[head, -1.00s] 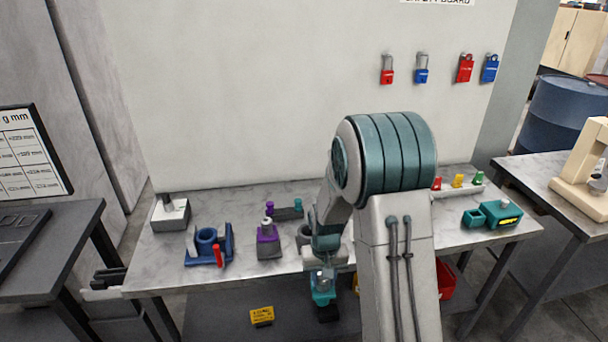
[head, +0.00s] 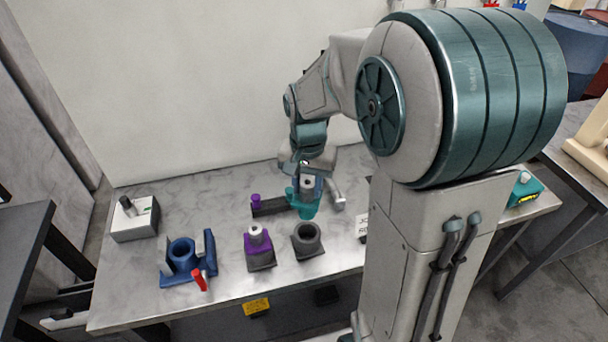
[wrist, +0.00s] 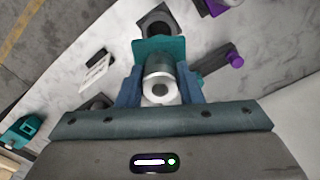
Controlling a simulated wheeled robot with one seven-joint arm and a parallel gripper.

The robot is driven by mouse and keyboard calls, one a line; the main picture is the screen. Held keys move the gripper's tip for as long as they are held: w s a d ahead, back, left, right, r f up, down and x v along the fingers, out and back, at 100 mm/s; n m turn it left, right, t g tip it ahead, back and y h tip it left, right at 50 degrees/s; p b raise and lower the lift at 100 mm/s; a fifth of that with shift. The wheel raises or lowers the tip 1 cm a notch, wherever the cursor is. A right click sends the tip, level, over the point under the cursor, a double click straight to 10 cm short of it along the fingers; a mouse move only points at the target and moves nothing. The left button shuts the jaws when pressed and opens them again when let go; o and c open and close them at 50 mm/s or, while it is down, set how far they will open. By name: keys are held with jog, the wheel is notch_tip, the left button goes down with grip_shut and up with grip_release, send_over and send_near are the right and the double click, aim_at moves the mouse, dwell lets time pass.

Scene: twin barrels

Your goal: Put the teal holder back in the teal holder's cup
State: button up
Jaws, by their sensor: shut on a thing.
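My gripper (head: 308,184) is shut on the teal holder (head: 303,207), above the back of the bench in the head view. In the wrist view, my gripper's blue fingers (wrist: 159,92) clasp the holder from both sides. Its teal flange (wrist: 158,47) and metal-ended cylinder (wrist: 159,78) show between them. An empty dark grey cup (head: 308,240) stands in front of the holder, apart from it. It also shows beyond the holder in the wrist view (wrist: 157,20). I cannot tell from markings whose cup it is.
A purple holder (head: 258,241) sits in the cup to the left. A blue fixture (head: 182,257) with a red handle and a grey box (head: 134,220) are farther left. A dark bar with a purple knob (head: 255,200) lies close beside the held holder. A white card (head: 362,226) stands right.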

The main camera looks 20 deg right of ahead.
aim_at(307, 219)
jog(key=shift+s, duration=0.1)
jog(key=shift+f, duration=0.1)
jog(key=shift+f+b, duration=0.25)
jog(key=shift+b, duration=0.1)
jog(key=shift+f+b, duration=1.95)
jog(key=shift+f, duration=0.6)
jog(key=shift+f+b, duration=2.4)
jog(key=shift+f, duration=0.65)
jog(key=o, duration=1.2)
jog(key=shift+o, duration=0.2)
notch_tip(307, 219, up, 14)
jog(key=shift+f, duration=0.1)
